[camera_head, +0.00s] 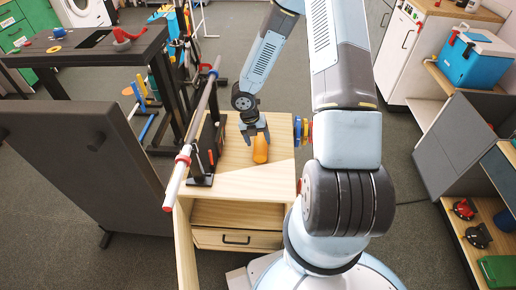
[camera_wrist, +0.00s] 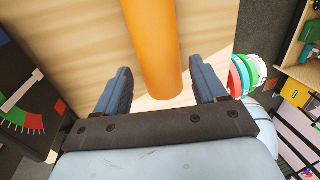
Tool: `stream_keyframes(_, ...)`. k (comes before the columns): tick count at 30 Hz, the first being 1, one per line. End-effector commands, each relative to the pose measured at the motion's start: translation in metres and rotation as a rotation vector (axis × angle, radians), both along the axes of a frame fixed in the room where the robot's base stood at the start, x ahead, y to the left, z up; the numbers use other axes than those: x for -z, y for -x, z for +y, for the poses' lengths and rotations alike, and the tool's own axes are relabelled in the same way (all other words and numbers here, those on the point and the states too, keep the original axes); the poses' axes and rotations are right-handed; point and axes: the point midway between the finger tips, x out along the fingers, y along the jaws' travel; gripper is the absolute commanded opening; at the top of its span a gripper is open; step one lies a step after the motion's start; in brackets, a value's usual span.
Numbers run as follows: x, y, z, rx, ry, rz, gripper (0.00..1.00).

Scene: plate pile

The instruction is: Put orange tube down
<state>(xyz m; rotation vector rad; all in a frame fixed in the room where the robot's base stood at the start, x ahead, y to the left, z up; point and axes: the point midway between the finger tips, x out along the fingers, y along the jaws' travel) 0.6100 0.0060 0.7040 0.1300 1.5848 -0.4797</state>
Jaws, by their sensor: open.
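The orange tube (camera_head: 260,149) is on the wooden top of a small cabinet (camera_head: 240,183) in the head view. In the wrist view the orange tube (camera_wrist: 155,45) runs from the top edge down to between my fingers. My gripper (camera_head: 256,136) is just above the cabinet top, at the tube's far end. In the wrist view my gripper (camera_wrist: 160,85) has its two dark fingers spread on either side of the tube, with a gap on both sides. Whether the tube fully rests on the wood is hard to tell.
A black stand with a white and red rod (camera_head: 190,150) is close on the left of the cabinet top. A dark panel (camera_head: 80,160) stands further left. Bare wood lies in front of the tube.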

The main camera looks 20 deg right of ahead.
Motion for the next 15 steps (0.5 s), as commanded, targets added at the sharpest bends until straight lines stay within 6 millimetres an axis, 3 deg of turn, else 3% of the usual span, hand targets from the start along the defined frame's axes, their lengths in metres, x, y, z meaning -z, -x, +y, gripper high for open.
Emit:
stream_keyframes(9,0.036,0.002,-0.005,0.001,-0.001,0.003,0.71)
stream_keyframes(15,0.045,0.002,-0.007,0.001,-0.001,0.0,0.71)
